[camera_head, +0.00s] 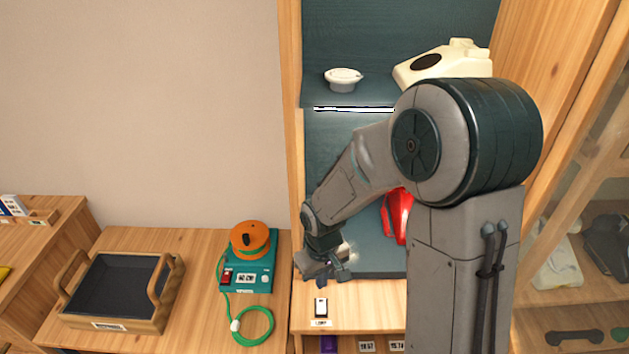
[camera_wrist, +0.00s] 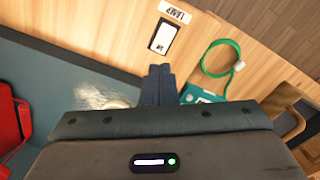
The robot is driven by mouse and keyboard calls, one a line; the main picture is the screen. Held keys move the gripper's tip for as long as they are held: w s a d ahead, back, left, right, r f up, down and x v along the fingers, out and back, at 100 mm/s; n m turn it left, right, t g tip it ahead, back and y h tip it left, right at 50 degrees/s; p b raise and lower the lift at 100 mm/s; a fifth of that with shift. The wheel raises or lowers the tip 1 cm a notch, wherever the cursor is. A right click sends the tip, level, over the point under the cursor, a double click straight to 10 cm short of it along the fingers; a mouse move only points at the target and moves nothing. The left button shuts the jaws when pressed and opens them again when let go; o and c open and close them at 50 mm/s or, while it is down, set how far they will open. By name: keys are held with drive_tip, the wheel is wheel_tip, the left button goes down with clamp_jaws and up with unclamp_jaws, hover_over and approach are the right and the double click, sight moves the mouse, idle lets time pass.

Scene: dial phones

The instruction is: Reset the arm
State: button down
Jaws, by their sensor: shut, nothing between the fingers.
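My gripper (camera_head: 324,278) hangs at the end of my bent arm, low in front of the open cabinet, over the front edge of its lower shelf. In the wrist view my gripper (camera_wrist: 158,70) shows its two dark fingers pressed together with nothing between them. Just below it in the head view is a white switch (camera_head: 321,307) with a "LAMP" label on the wooden ledge. The switch also shows ahead of the fingers in the wrist view (camera_wrist: 162,38). Something pale and shiny behind the gripper is mostly hidden by it.
A red phone (camera_head: 396,214) stands on the lower shelf, partly behind my arm. A cream phone (camera_head: 445,62) and a white dish (camera_head: 343,79) are on the upper shelf (camera_head: 353,109). Left are a teal-and-orange device (camera_head: 248,262) with a green cord (camera_head: 262,338), and a dark-lined wooden tray (camera_head: 70,318).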

drive_tip(key=shift+d+r, duration=0.1)
drive_tip(key=s+d+r+m+t, duration=0.1)
drive_tip(key=s+d+r+m, duration=0.1)
drive_tip(key=s+d+r, duration=0.4)
drive_tip(key=s+d+r+m+t, duration=0.2)
drive_tip(key=s+d+r, duration=0.3)
drive_tip(key=r, duration=0.7)
drive_tip(key=shift+s+d+m, duration=0.4)
drive_tip(key=shift+s+m, duration=0.4)
drive_tip(key=shift+s, duration=0.1)
drive_tip(key=shift+r, duration=0.1)
